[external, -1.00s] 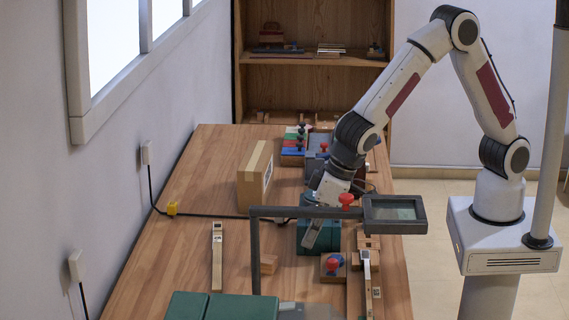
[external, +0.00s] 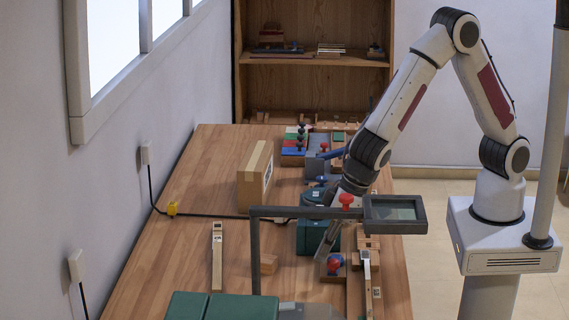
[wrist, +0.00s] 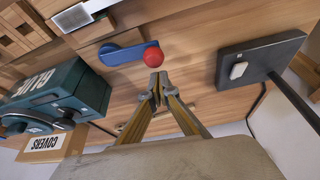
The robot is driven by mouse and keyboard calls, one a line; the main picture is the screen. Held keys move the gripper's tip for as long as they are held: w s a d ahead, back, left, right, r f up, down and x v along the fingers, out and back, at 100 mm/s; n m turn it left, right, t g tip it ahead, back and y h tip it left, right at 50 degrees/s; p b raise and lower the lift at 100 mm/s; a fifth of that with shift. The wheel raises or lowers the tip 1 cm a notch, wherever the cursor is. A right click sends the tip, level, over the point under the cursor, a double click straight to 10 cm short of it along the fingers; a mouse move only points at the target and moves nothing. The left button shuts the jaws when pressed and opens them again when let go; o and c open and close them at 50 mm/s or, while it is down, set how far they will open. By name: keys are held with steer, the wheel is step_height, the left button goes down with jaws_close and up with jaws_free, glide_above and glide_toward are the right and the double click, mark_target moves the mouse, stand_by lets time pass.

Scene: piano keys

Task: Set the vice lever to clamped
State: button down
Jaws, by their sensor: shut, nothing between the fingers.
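A blue lever with a red ball end (wrist: 152,57) lies on a wooden piece in the wrist view, with its blue arm (wrist: 122,53) running left from the ball. In the external view the red and blue knob (external: 334,263) sits near the right side of the bench. My gripper (wrist: 157,90) is shut and empty, its tips just below the ball in the wrist picture; I cannot tell whether they touch it. In the external view my gripper (external: 322,257) reaches down beside the knob. Another blue lever (external: 331,154) with a red knob stands further back.
A teal box (external: 313,236) stands just left of my gripper. A dark framed magnifier (external: 395,209) on a grey arm crosses above the bench. A cardboard box (external: 255,176) and a pale wooden bar (external: 217,255) are further left. The left of the bench is mostly clear.

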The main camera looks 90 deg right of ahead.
steer(key=shift+s, duration=0.1)
steer(key=shift+s+a+f+n, duration=0.15)
steer(key=shift+s+n, duration=0.35)
steer(key=shift+s, duration=0.15)
steer(key=shift+s+f, duration=0.1)
steer(key=shift+s, duration=0.1)
steer(key=shift+w, duration=0.1)
steer(key=shift+w+r, duration=0.2)
steer(key=shift+w, duration=0.25)
step_height(320, 180, up, 11)
steer(key=shift+y, duration=0.3)
stand_by(0.4)
steer(key=shift+s, duration=0.1)
stand_by(0.5)
